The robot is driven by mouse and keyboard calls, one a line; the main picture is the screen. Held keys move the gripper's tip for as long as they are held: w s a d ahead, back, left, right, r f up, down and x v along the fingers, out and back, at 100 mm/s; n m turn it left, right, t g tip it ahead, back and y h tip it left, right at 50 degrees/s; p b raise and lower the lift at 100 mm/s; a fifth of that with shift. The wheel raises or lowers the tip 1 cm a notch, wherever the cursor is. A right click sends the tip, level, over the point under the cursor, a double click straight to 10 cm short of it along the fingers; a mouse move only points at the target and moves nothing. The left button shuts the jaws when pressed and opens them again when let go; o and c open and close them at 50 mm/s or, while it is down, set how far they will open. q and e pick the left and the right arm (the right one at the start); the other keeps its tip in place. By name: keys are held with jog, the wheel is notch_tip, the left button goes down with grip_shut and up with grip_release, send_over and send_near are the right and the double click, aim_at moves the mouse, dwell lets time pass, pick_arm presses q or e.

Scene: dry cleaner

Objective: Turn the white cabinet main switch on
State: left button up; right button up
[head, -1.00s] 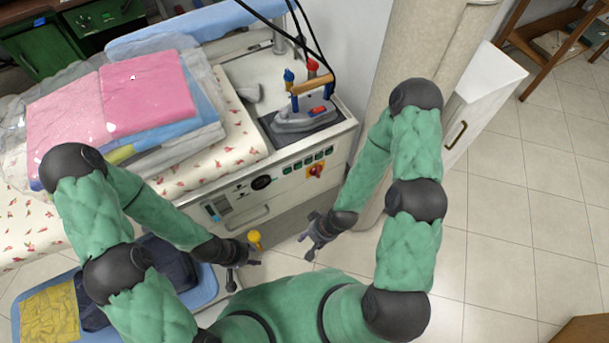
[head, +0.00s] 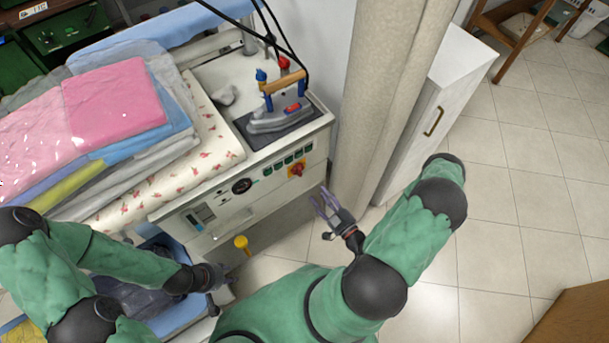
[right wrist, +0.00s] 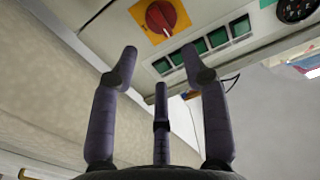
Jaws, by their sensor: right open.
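The main switch (head: 297,170) is a red rotary knob on a yellow plate, on the front panel of the white ironing cabinet (head: 262,190). In the right wrist view the knob (right wrist: 160,17) shows at the top, just beyond the fingers; its exact setting is unclear. My right gripper (head: 324,210) is open and empty, below and right of the switch, apart from it. In the right wrist view its fingers (right wrist: 158,58) are spread and point up at the panel. My left gripper (head: 224,288) is low by the cabinet's left front; its opening is unclear.
Green buttons (head: 288,158) sit in a row beside the switch. An iron (head: 280,117) stands on the cabinet top, with folded laundry (head: 115,100) to the left. A beige column (head: 375,80) and a white cupboard (head: 435,110) stand to the right. A yellow knob (head: 241,242) is near my left gripper.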

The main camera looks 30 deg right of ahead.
aim_at(299, 171)
jog(key=w+b, duration=0.2)
jog(key=w, duration=0.8)
jog(key=shift+w+a, duration=0.35)
grip_shut()
